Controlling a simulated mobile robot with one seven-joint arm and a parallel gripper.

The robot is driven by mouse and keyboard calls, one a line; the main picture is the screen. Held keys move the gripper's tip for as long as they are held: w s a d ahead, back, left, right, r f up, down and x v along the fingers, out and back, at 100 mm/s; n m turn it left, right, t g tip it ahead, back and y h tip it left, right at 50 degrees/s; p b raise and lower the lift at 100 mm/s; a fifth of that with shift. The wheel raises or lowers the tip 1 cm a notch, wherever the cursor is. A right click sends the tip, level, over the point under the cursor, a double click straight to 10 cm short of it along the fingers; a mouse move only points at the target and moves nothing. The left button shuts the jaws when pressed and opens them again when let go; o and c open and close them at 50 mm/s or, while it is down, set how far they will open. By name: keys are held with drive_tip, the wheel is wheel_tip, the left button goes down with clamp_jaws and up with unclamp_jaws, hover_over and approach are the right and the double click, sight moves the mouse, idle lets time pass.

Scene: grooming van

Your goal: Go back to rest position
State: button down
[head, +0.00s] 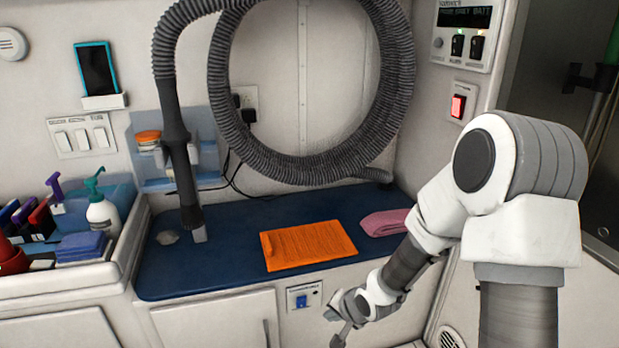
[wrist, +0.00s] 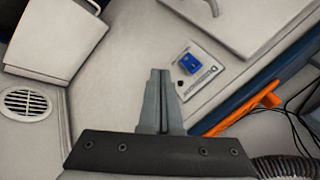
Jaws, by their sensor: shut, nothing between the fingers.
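My gripper (head: 338,335) is low in front of the counter, below and right of the small blue-switch panel (head: 303,297). In the wrist view its two grey fingers (wrist: 160,90) lie together, with nothing between them. The panel with its blue switch also shows in the wrist view (wrist: 190,65), just right of the fingertips and apart from them. My white and grey arm reaches down to the gripper from the right side of the head view.
A grey hose (head: 222,100) hangs coiled above. A white tray (head: 75,275) with bottles stands left. A vent (wrist: 26,103) is low on the wall.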

drive_tip(key=s+d+r+n+h, duration=0.2)
drive_tip(key=s+d+r, duration=0.2)
drive_tip(key=r, duration=0.5)
drive_tip(key=s+d+r+n+h, duration=0.1)
drive_tip(key=s+d+r+h, duration=0.15)
drive_tip(key=d+r, duration=0.45)
drive_tip(key=s+a+r+n, duration=0.1)
drive_tip(key=s+r+n, duration=0.1)
drive_tip(key=s+r, duration=0.5)
drive_tip(key=s+a+r+n, duration=0.1)
drive_tip(key=s+r, duration=0.3)
drive_tip(key=s, duration=0.6)
wheel_tip(320, 180, up, 19)
drive_tip(key=p, duration=1.9)
drive_tip(key=shift+r+y, duration=0.15)
drive_tip(key=shift+y, duration=0.3)
drive_tip(key=shift+s+d, duration=0.1)
